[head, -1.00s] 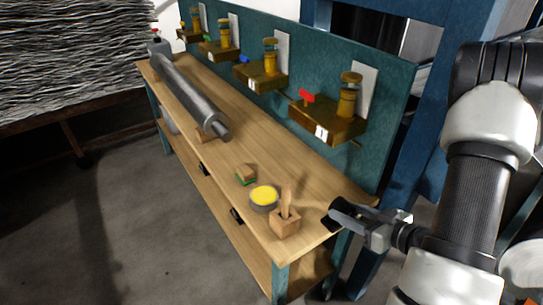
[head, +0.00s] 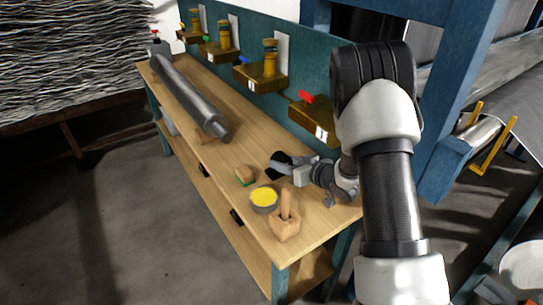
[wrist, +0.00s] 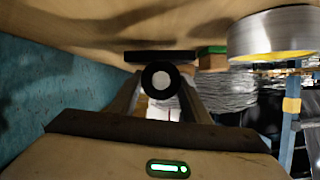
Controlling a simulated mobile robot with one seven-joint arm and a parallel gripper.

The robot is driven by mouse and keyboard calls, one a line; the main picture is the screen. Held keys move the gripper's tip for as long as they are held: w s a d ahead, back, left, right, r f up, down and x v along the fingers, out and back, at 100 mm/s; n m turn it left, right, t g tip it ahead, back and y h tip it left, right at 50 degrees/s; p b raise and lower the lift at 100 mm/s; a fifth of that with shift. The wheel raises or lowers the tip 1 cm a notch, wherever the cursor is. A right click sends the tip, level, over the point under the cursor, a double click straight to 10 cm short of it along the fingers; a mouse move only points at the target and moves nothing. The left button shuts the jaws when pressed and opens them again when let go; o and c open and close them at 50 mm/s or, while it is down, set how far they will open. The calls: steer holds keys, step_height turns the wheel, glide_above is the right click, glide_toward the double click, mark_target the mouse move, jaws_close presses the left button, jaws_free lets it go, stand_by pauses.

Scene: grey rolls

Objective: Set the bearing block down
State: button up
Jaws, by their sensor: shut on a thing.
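My gripper (head: 290,168) is over the front part of the wooden bench top (head: 244,130). It is shut on the black bearing block (head: 280,161). In the wrist view the block shows as a black ring (wrist: 147,78) with a pale centre between the fingers of my gripper (wrist: 160,95), and a flat black bar (wrist: 160,57) on the bench side. The wrist picture has the bench top at its upper edge. The block's base looks close to the wood, but I cannot tell whether it touches.
A brush block (head: 253,175) with a green underside, a tin with yellow contents (head: 264,198) and a wooden block with a handle (head: 285,228) stand near my gripper. A grey roll (head: 190,95) lies farther back. Wooden shelves (head: 313,121) on the teal panel overhang the bench behind.

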mark_target(278, 156)
steer(key=w+a, duration=0.2)
steer(key=w, duration=0.1)
steer(key=shift+a+r, duration=0.1)
steer(key=shift+a, duration=0.1)
steer(key=b+x, duration=0.1)
steer(key=x, duration=0.2)
steer(key=shift+w+a, duration=0.2)
steer(key=shift+w, duration=0.1)
steer(key=shift+f, duration=0.25)
steer(key=shift+f+b, duration=0.15)
steer(key=shift+b, duration=0.2)
steer(key=o, duration=1.5)
steer(key=shift+s+d, duration=0.1)
